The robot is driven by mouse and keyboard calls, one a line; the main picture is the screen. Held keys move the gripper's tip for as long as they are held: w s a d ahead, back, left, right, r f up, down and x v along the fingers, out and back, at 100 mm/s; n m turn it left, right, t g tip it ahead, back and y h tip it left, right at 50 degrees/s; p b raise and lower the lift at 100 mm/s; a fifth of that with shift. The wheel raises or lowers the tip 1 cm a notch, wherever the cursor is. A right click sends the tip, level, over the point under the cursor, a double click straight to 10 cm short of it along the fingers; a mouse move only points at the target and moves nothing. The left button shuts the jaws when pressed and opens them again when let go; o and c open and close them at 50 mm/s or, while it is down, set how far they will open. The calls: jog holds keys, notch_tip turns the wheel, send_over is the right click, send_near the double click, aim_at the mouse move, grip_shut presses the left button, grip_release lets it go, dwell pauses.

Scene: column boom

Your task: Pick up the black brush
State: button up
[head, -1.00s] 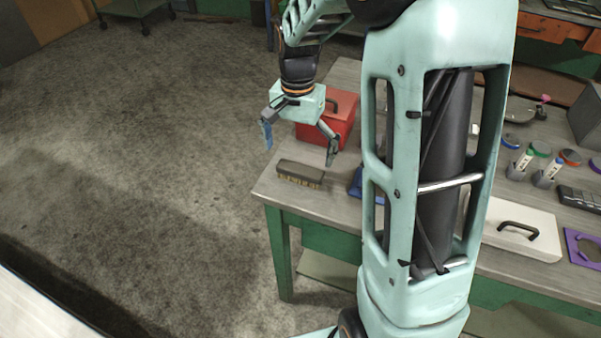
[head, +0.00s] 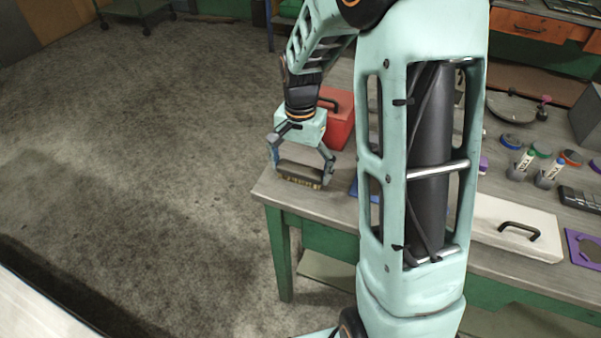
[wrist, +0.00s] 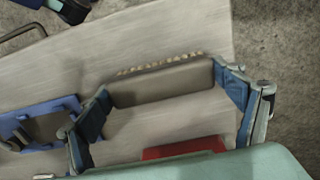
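The black brush (head: 300,174) lies near the left corner of the table, with its pale bristles along one side. It also shows in the wrist view (wrist: 162,84), where it lies lengthwise between the two blue finger pads. My gripper (head: 301,176) is down around the brush, one finger at each end. In the wrist view my gripper (wrist: 165,92) has its pads against both brush ends, with no clear gap. I see no clear lift of the brush off the table.
A red box (head: 338,118) with a handle stands just behind the gripper. A blue item (wrist: 40,124) lies beside the brush. A white box (head: 515,228) and several markers are farther right on the table (head: 330,205). The table edge is close on the left.

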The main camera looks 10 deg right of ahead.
aim_at(300, 168)
jog(key=shift+c, duration=1.1)
jog(key=shift+r, duration=0.55)
notch_tip(300, 168, up, 2)
jog(key=shift+w+r, duration=0.1)
jog(key=shift+r, duration=0.1)
jog(key=s+d+r, duration=0.1)
jog(key=s+r, duration=0.1)
jog(key=r, duration=0.1)
jog(key=s+d+r, duration=0.1)
jog(key=shift+s+d+r, duration=0.15)
jog(key=shift+d+r, duration=0.2)
jog(key=s+d+r, duration=0.4)
jog(key=s+d, duration=0.2)
jog(key=s, duration=0.1)
jog(key=shift+s+r, duration=0.4)
